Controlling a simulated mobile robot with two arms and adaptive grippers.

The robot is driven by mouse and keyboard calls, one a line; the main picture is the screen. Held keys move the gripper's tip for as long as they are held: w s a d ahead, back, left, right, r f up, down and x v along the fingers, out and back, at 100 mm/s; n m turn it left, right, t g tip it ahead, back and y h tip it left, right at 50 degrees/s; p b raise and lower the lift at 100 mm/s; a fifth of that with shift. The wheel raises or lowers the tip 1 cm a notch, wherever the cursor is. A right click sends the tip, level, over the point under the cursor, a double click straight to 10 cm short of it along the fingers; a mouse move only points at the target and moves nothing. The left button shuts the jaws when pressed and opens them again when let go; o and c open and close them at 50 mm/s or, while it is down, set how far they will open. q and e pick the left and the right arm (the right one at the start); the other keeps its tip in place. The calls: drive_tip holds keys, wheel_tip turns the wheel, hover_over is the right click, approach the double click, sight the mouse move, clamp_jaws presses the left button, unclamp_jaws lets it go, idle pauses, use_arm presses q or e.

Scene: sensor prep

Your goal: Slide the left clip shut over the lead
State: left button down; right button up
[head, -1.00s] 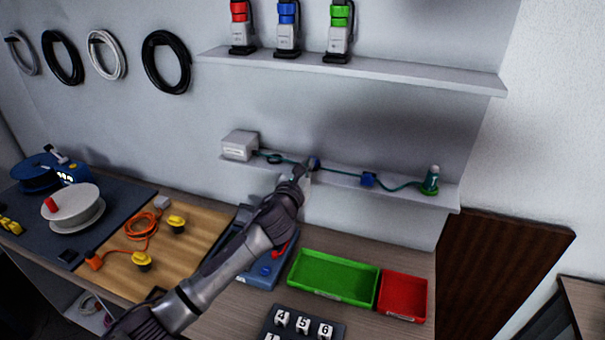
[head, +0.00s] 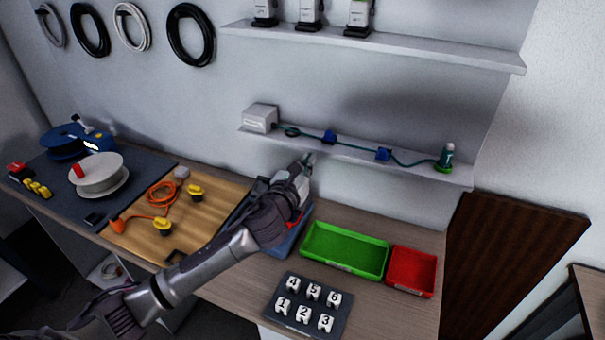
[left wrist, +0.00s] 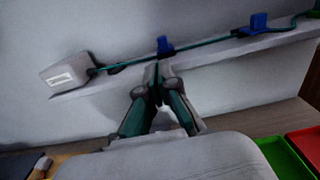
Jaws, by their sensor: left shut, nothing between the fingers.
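The left clip (head: 329,137) is a small blue piece on the lower shelf (head: 408,168). The thin teal lead (head: 356,147) runs along the shelf and passes at the clip. The left clip also shows in the left wrist view (left wrist: 165,46), upright with the lead at its base; I cannot tell whether it is fully shut. A second blue clip (head: 383,154) sits farther right on the lead. My left gripper (head: 309,159) is shut and empty, in front of and below the left clip, apart from it. Its fingertips (left wrist: 156,73) meet in the left wrist view. My right gripper is not in view.
A white box (head: 260,118) stands at the lead's left end, a green-based sensor (head: 446,158) at its right end. An upper shelf (head: 400,51) hangs above. Green (head: 345,267) and red (head: 412,287) trays lie on the bench below. The space before the lower shelf is open.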

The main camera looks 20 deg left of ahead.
use_arm(q)
drive_tip(key=s+d+f+n+g, duration=0.1)
drive_tip(key=s+f+n+g, duration=0.5)
drive_tip(key=s+n, duration=0.65)
drive_tip(key=s+f+n+g, duration=0.4)
drive_tip(key=s+f+n, duration=0.6)
drive_tip(key=s, duration=0.4)
drive_tip(key=s+d+f+n+g, duration=0.1)
drive_tip(key=s+f+n+g, duration=0.45)
drive_tip(key=s+n, duration=0.75)
wheel_tip(320, 180, down, 27)
drive_tip(key=s+m+b, duration=0.1)
drive_tip(key=b, duration=0.2)
drive_tip(key=s+a+f+g+b, duration=0.1)
drive_tip(key=s+a+f+b, duration=0.1)
drive_tip(key=s+f, duration=1.5)
wheel_tip(320, 180, down, 3)
drive_tip(key=shift+s+a+y, duration=0.2)
drive_tip(key=shift+a+y, duration=0.1)
drive_tip(key=shift+a, duration=0.3)
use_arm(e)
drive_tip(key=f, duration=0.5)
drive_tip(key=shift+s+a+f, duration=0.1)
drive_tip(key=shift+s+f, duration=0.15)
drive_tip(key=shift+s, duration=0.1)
